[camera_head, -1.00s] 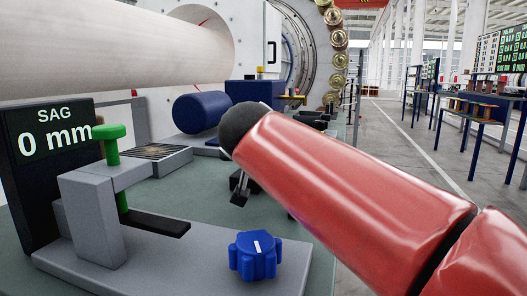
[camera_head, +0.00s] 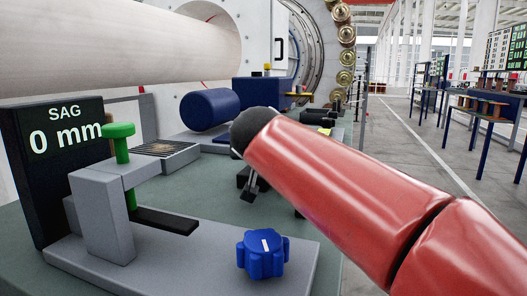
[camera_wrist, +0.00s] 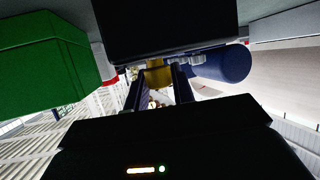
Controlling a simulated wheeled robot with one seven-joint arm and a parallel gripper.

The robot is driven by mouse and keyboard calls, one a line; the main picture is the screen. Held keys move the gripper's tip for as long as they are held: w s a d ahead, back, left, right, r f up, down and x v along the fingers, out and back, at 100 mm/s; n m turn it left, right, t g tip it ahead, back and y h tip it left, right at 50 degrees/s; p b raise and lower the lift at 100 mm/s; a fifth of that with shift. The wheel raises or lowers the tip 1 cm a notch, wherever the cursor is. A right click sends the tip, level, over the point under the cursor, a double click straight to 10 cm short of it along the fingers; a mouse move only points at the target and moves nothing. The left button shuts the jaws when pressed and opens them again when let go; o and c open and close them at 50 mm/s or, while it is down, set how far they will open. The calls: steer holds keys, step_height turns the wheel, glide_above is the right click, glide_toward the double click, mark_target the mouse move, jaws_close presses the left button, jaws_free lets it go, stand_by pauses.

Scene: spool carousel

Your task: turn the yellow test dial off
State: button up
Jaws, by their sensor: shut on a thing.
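A yellow knob-like thing (camera_wrist: 158,73), which looks like the test dial, shows between my gripper's two dark fingers in the wrist view. My gripper (camera_wrist: 158,90) is shut on it. The dial's marking and turn position cannot be made out. In the head view my red arm crosses the bench and hides the dial. Part of my dark gripper (camera_head: 250,187) shows below the arm's rounded black end.
A blue dial (camera_head: 263,254) with a white mark stands on the grey sag fixture at the front. The fixture has a green-topped screw (camera_head: 119,138) and a display (camera_head: 62,140) reading 0 mm. A blue cylinder (camera_head: 209,109) lies behind. A green box (camera_wrist: 50,65) is close in the wrist view.

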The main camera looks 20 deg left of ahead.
steer(key=shift+n+y+p, duration=0.3)
steer(key=shift+n+y, duration=0.1)
steer(key=shift+r+n+g+y+p, duration=0.15)
steer(key=shift+n+g+y+p, duration=0.5)
steer(key=shift+p, duration=0.5)
steer(key=shift+w+d+f+n+g+y+p, duration=0.1)
steer(key=shift+f+n+g+y+p, duration=0.3)
steer(key=shift+n+g+y, duration=0.4)
steer(key=n+g+y+b, duration=0.2)
steer(key=b, duration=0.1)
steer(key=shift+f+n, duration=0.25)
steer(key=shift+f, duration=0.05)
steer(key=n+g+y+b, duration=0.1)
steer(key=b, duration=0.2)
steer(key=shift+n, duration=0.3)
steer(key=n+g, duration=0.1)
steer(key=n+g+b, duration=0.1)
steer(key=shift+r+g+y, duration=0.35)
steer(key=shift+r+n+g+y+p, duration=0.1)
steer(key=shift+n+g+y+p, duration=0.2)
steer(key=shift+n+g, duration=0.75)
